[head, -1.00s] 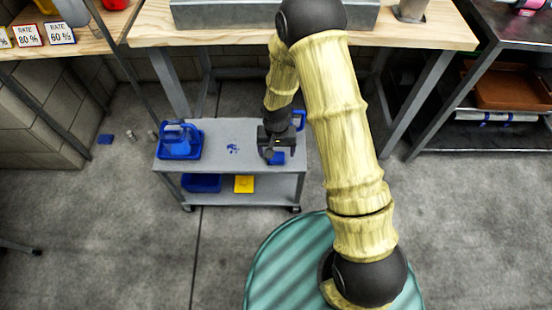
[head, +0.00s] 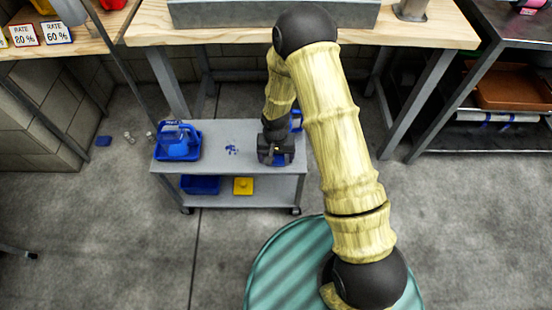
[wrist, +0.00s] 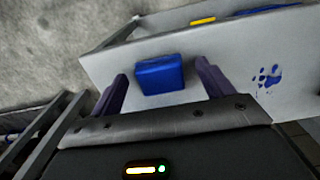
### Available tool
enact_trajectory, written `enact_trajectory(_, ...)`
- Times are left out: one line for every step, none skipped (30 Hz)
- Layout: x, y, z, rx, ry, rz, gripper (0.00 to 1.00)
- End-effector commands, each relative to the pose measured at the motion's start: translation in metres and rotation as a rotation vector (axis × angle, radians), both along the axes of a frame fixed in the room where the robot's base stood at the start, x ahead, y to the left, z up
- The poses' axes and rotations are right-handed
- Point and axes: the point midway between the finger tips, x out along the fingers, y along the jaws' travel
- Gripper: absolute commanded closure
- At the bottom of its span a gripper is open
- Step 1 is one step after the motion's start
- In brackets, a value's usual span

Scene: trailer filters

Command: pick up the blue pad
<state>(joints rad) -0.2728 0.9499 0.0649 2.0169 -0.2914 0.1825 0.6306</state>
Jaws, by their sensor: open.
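The blue pad (wrist: 160,75) is a small blue block lying on the grey top of the cart (wrist: 225,52) in the wrist view. My gripper (wrist: 161,70) is open, with one dark finger on each side of the pad in that view and visible gaps between. I cannot tell how high the fingertips are above the cart top. In the head view my gripper (head: 276,158) is over the right end of the cart (head: 215,150) and hides most of the pad.
A blue tray (head: 194,155) with a blue jug (head: 176,140) stands at the cart's left. A blue mug (head: 297,121) is just behind my gripper. Blue splatter (head: 232,149) marks the cart top. The lower shelf holds a blue bin (head: 201,185) and yellow block (head: 243,186).

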Motion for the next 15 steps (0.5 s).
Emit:
enact_trajectory(0.0, -0.0002, 0.0001, 0.0, 0.0, 0.0, 0.2)
enact_trajectory(0.0, -0.0003, 0.0001, 0.0, 0.0, -0.001, 0.2)
enact_trajectory(0.0001, -0.0005, 0.0001, 0.0, 0.0, -0.001, 0.2)
enact_trajectory(0.0001, -0.0006, 0.0001, 0.0, 0.0, -0.001, 0.2)
enact_trajectory(0.0001, -0.0006, 0.0001, 0.0, 0.0, -0.001, 0.2)
enact_trajectory(0.0001, -0.0006, 0.0001, 0.0, 0.0, -0.001, 0.24)
enact_trajectory(0.0001, -0.0006, 0.0001, 0.0, 0.0, -0.001, 0.3)
enact_trajectory(0.0001, -0.0006, 0.0001, 0.0, 0.0, -0.001, 0.36)
enact_trajectory(0.0001, -0.0006, 0.0001, 0.0, 0.0, -0.001, 0.44)
enact_trajectory(0.0001, -0.0006, 0.0001, 0.0, 0.0, -0.001, 0.49)
enact_trajectory(0.0001, -0.0006, 0.0001, 0.0, 0.0, -0.001, 0.55)
enact_trajectory(0.0001, -0.0006, 0.0001, 0.0, 0.0, -0.001, 0.63)
enact_trajectory(0.0001, -0.0006, 0.0001, 0.0, 0.0, -0.001, 0.68)
enact_trajectory(0.0001, -0.0006, 0.0001, 0.0, 0.0, -0.001, 0.68)
enact_trajectory(0.0001, -0.0006, 0.0002, 0.0, 0.0, -0.001, 0.68)
